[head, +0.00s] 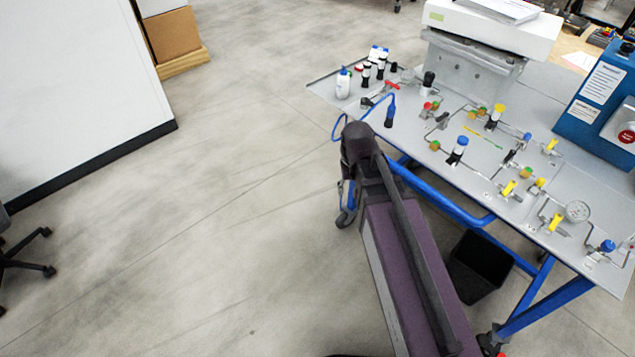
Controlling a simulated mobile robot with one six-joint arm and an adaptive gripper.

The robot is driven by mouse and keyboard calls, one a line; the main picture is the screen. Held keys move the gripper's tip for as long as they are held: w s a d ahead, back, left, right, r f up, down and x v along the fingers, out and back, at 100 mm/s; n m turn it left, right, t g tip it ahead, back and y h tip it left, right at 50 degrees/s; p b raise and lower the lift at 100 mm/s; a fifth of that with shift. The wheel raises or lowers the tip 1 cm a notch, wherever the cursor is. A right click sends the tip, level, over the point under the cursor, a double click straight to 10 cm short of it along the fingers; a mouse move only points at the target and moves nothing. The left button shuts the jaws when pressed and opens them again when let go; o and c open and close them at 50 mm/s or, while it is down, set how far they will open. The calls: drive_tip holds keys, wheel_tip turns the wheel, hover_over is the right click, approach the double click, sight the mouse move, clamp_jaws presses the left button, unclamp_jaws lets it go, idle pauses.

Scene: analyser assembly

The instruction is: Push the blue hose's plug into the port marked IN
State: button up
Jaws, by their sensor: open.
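A thin blue hose (338,122) loops over the left end of the grey bench top, just beyond the end of my arm. It arches to the right, to an upright blue plug-like piece (390,115) with a dark lower part. Whether this piece is the hose's plug or stands in something is too small to tell. The IN marking cannot be read at this size, so I cannot tell which port bears it. My dark arm reaches up from the bottom to the bench's left front edge. My gripper does not show; the arm's end hides that spot.
The bench top (469,204) carries several valves, fittings and a round gauge (577,211). A white bottle (343,83) and small vials stand at its far left. A blue box (598,95) with a red button is at right. A black bin (480,266) sits below.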

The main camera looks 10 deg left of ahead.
drive_tip(key=s+d+m, duration=0.2)
drive_tip(key=s+d, duration=0.1)
drive_tip(key=d, duration=1.1)
drive_tip(key=shift+s+d+m, duration=0.15)
drive_tip(key=shift+s+m, duration=0.15)
drive_tip(key=shift+s, duration=0.1)
